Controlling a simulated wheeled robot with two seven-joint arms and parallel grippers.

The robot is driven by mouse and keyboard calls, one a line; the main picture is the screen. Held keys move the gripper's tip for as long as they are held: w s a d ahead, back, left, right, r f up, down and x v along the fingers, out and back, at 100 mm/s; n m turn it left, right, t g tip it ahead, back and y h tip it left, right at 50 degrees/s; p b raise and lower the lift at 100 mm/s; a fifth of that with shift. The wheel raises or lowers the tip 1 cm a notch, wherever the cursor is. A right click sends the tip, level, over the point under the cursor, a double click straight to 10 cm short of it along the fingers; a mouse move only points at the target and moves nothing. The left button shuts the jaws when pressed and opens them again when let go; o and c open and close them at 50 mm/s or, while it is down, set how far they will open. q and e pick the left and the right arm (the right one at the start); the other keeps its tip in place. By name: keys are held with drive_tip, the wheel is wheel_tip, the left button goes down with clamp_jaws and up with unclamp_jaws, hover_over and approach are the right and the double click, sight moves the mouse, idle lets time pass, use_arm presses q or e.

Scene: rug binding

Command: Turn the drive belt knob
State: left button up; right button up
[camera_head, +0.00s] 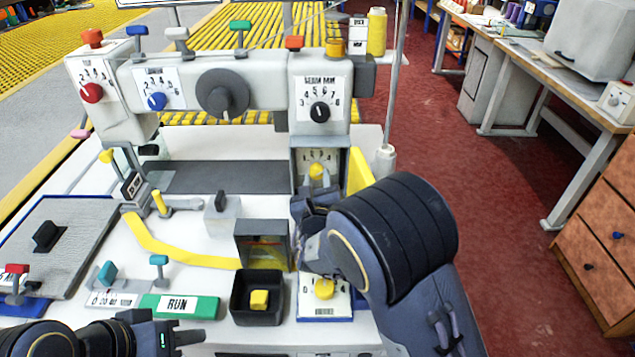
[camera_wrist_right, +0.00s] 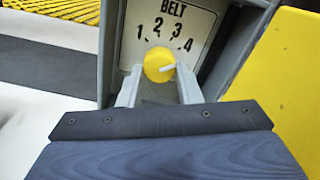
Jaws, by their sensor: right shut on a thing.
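The drive belt knob is a round yellow knob (camera_wrist_right: 158,66) on a white dial plate marked BELT (camera_wrist_right: 200,28), numbered 1 to 4. Its pale pointer mark is turned to the right, toward the 4. The knob also shows in the head view (camera_head: 317,170), low on the machine's right column. My right gripper (camera_wrist_right: 158,88) is shut on the knob, with one finger on each side of it. My left gripper (camera_head: 182,335) is at the bottom left of the head view, away from the knob; its finger opening is unclear.
A black dial (camera_head: 320,111) sits above the knob. A yellow guard (camera_head: 359,170) stands just right of it. Below are a grey box (camera_head: 262,243), a black tray (camera_head: 257,310) with a yellow block, and a green RUN plate (camera_head: 195,306). Red floor (camera_head: 465,180) lies open at right.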

drive_tip(key=o, duration=1)
drive_tip(key=shift+r, duration=0.3)
wheel_tip(320, 180, up, 3)
drive_tip(key=shift+f, duration=0.2)
drive_tip(key=s+r, duration=0.3)
drive_tip(key=s, duration=0.1)
drive_tip(key=s+r+p, duration=0.1)
drive_tip(key=s+r, duration=0.2)
drive_tip(key=s, duration=0.2)
drive_tip(key=s+r+p, duration=0.1)
drive_tip(key=s+r, duration=0.2)
drive_tip(key=s, duration=0.2)
drive_tip(key=shift+r, duration=0.35)
